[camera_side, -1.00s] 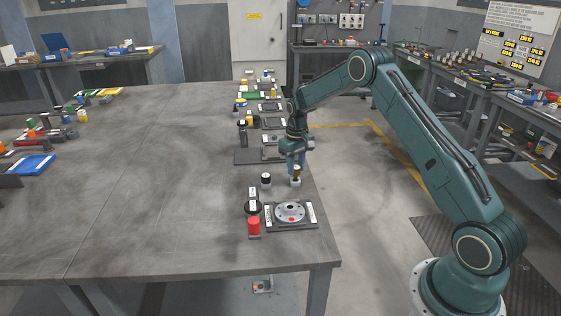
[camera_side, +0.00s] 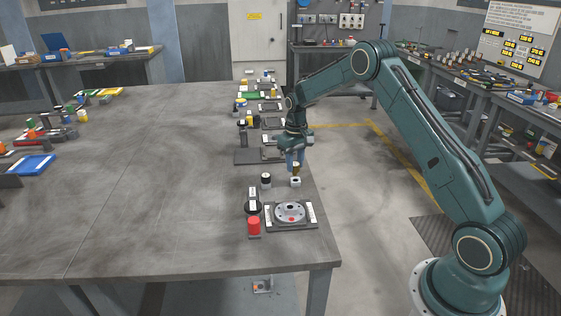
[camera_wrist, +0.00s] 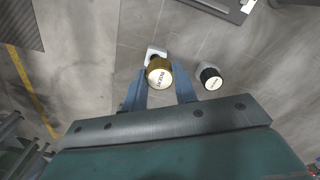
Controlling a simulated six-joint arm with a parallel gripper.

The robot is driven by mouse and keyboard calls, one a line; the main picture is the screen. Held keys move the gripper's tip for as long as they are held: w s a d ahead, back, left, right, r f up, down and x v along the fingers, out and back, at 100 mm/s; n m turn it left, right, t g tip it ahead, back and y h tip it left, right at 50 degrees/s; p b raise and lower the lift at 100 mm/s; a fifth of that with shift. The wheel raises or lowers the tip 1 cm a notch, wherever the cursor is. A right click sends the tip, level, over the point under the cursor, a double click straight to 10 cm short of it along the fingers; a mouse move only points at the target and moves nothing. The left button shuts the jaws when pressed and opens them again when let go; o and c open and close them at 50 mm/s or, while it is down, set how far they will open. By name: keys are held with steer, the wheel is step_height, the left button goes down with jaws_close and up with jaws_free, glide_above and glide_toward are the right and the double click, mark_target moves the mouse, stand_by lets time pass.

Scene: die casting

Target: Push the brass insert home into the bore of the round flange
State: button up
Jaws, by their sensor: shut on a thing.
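The brass insert (camera_wrist: 159,74) is a short gold cylinder with a white lettered top. My gripper (camera_side: 296,166) is shut on it. In the wrist view the insert sits between the two blue-grey fingers (camera_wrist: 160,84). In the side view the insert (camera_side: 296,169) hangs just above a small white holder (camera_side: 296,182), which also shows in the wrist view (camera_wrist: 155,52).
A black-capped white cylinder (camera_side: 266,180) stands left of the holder. A red cylinder (camera_side: 254,226) and a dark round part with a white label (camera_side: 252,200) stand left of the flange. Other plates and parts line the table behind.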

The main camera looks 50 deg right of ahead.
steer(key=s+a+r, duration=0.3)
steer(key=a, duration=0.3)
steer(key=s+a+r, duration=0.3)
steer(key=s+a, duration=0.1)
steer(key=a, duration=0.2)
steer(key=shift+s+a, duration=0.2)
steer(key=shift+f, duration=0.1)
steer(key=shift+f, duration=2.8)
steer(key=shift+f, duration=1.4)
steer(key=o, duration=1.2)
steer(key=shift+c, duration=0.2)
step_height(320, 180, up, 14)
steer(key=shift+f, duration=0.15)
